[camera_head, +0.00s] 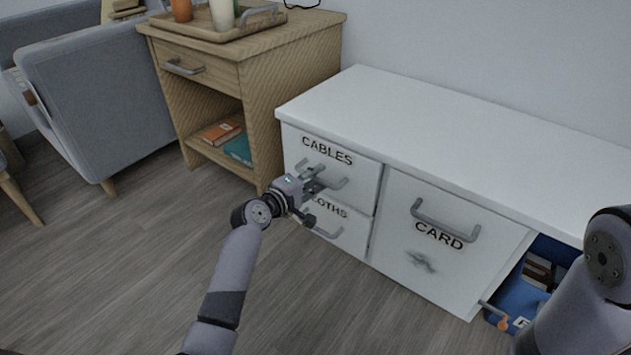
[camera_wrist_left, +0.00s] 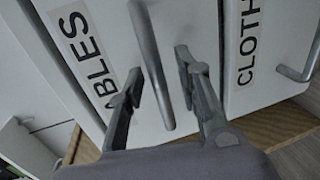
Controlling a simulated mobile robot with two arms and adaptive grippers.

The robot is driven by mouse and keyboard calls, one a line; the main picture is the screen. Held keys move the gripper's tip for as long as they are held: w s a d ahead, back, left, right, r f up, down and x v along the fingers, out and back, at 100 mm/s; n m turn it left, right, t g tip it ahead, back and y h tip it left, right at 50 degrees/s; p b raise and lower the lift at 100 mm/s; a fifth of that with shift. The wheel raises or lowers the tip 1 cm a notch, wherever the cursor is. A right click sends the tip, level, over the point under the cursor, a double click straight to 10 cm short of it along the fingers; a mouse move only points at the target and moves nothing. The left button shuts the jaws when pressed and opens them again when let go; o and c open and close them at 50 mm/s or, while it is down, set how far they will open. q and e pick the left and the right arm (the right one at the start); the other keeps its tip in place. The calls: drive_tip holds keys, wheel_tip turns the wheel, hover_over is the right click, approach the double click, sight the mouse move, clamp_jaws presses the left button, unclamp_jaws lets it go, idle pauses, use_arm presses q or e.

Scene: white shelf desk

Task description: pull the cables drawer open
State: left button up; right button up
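The cables drawer (camera_head: 363,192) is the upper left drawer of the white desk, and its front looks flush with the desk. Its grey bar handle (camera_head: 339,184) is partly hidden by my left gripper (camera_head: 314,186) in the head view. In the left wrist view the handle (camera_wrist_left: 150,55) runs between the two fingers of my left gripper (camera_wrist_left: 160,68). The fingers are open, one on each side of the bar with visible gaps. My right arm comes in at the right edge of the head view; its gripper does not show.
The cloths drawer (camera_head: 350,236) with its own handle lies directly below. The card door (camera_head: 440,262) is to the right, beside an open bay with a blue bin (camera_head: 518,300). A wooden side table (camera_head: 290,80) stands close on the left. The floor in front is clear.

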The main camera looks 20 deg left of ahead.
use_arm(q)
drive_tip(key=shift+c, duration=0.5)
clamp_jaws()
idle(0.4)
